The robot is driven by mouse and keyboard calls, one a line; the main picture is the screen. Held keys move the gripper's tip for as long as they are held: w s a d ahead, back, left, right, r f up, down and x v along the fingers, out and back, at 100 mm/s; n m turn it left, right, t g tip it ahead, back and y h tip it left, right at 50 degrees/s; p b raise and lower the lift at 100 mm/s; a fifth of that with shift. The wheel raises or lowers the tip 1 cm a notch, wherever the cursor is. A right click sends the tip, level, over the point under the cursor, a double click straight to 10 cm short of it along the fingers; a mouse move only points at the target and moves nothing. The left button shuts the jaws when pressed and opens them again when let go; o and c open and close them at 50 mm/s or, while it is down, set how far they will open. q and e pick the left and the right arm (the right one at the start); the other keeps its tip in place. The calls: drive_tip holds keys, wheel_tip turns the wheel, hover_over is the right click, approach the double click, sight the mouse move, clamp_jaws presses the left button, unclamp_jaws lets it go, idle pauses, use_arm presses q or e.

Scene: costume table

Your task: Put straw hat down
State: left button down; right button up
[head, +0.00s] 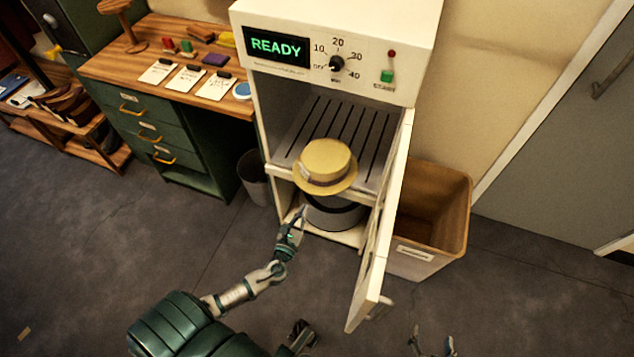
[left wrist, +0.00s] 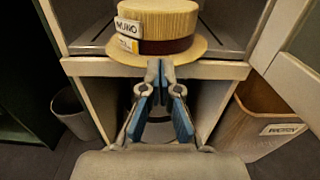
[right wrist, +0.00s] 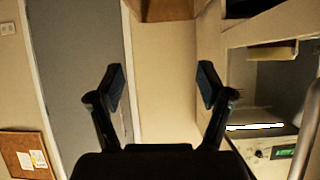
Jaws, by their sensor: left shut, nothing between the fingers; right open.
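The straw hat (head: 325,165) is pale yellow with a flat crown and a dark band. It sits upright at the front edge of the slatted shelf (head: 315,120) in the white cabinet, with part of its brim at the edge. In the left wrist view the hat (left wrist: 165,22) shows a white tag and a yellow tag. My left gripper (head: 300,213) is shut and empty, just in front of and below the brim; I cannot tell whether it touches. It also shows in the left wrist view (left wrist: 160,68). My right gripper (right wrist: 160,82) is open and empty, away from the hat.
The cabinet door (head: 378,245) stands open on the right. A dark rounded object (head: 335,215) is in the lower compartment. A brown bin (head: 432,215) stands right of the cabinet, a grey bin (head: 255,175) left. A green desk (head: 170,115) holds cards. The floor ahead is clear.

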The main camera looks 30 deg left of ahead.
sight(317, 178)
use_arm(q)
drive_tip(key=x, duration=0.6)
drive_tip(key=b+x, duration=0.1)
drive_tip(key=x, duration=0.3)
drive_tip(key=shift+s+a+f, duration=0.1)
drive_tip(key=shift+a+f, duration=0.15)
drive_tip(key=shift+w+r, duration=0.1)
drive_tip(key=shift+w, duration=0.45)
use_arm(e)
drive_tip(key=shift+w+a+r+t+y, duration=0.2)
drive_tip(key=shift+w+a+r+t, duration=0.15)
drive_tip(key=shift+w+r+t, duration=0.35)
drive_tip(key=shift+w+a+r+t+y, duration=0.2)
drive_tip(key=shift+w+a+r+t, duration=0.1)
drive_tip(key=shift+w+r+t, duration=0.35)
drive_tip(key=shift+r, duration=0.15)
